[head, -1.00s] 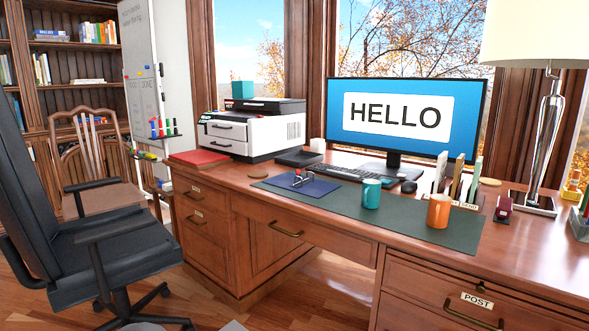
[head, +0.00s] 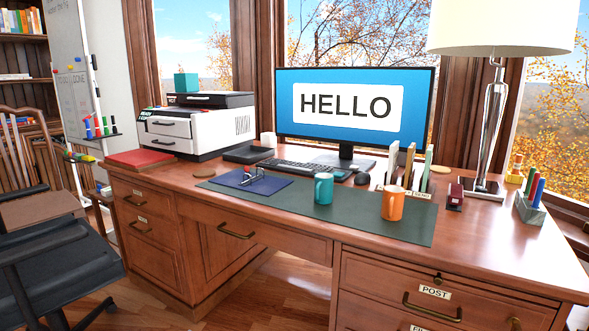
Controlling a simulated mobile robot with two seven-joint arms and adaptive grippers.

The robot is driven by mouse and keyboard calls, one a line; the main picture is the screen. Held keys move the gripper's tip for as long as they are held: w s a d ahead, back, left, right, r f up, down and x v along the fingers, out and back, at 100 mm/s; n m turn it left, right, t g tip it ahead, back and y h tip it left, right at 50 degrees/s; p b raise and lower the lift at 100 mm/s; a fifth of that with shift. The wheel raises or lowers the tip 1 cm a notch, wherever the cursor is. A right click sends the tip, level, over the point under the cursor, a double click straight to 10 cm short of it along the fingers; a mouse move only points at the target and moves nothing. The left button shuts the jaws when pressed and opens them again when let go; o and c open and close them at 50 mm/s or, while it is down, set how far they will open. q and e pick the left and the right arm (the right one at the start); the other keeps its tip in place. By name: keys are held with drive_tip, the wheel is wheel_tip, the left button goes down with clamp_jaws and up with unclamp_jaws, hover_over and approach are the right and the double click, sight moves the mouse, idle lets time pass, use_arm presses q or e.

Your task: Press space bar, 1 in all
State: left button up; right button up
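The black keyboard (head: 305,168) lies on the wooden desk in front of the monitor (head: 354,106), which shows HELLO on a blue screen. The space bar is on the keyboard's near side but is too small to make out. A teal mug (head: 323,188) stands in front of the keyboard's right part and partly covers it. Neither of my grippers is in the head view.
An orange mug (head: 393,203) stands on the green desk mat (head: 290,205). A blue folder (head: 250,181) with a small metal item lies left. A mouse (head: 362,179), an upright file holder (head: 412,186) and a lamp (head: 490,140) are right. A black chair (head: 60,270) stands at left.

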use_arm(q)
clamp_jaws()
idle(1.1)
